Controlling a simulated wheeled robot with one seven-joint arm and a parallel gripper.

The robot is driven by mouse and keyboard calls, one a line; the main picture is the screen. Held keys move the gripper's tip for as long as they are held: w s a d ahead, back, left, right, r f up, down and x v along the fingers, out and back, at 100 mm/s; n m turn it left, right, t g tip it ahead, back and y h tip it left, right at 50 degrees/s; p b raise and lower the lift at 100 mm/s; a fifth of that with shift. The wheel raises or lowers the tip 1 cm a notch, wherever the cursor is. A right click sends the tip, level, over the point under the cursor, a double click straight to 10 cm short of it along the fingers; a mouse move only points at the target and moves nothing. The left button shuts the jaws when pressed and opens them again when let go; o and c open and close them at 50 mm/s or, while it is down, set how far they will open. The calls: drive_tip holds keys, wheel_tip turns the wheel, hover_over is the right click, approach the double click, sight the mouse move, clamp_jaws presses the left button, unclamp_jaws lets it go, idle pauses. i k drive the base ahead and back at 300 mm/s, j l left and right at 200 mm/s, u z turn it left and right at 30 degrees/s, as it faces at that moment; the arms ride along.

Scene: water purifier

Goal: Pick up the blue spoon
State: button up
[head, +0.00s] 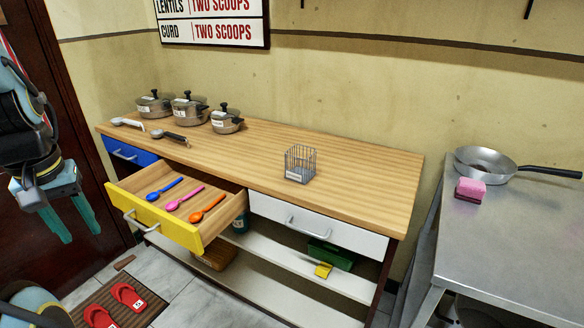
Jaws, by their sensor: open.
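The blue spoon (165,189) lies in the open yellow drawer (154,219), at the left of the row of spoons. A pink spoon (185,198) and an orange spoon (207,208) lie to its right in the same drawer. My gripper (75,226) is at the left of the head view, left of the drawer and apart from it. Its two teal fingers are spread and point down, with nothing between them.
On the wooden counter (350,170) stand several lidded pots (188,109), two ladles (170,136) and a wire basket (300,164). A white drawer (310,226) and a blue drawer (130,152) are shut. Red slippers (127,296) lie on the floor. A steel table (500,240) stands right.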

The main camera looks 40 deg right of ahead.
sight(152, 196)
drive_tip(key=i+l+u, duration=0.45)
drive_tip(key=l, duration=0.2)
drive_tip(key=i+l+u, duration=0.25)
drive_tip(key=l, duration=0.15)
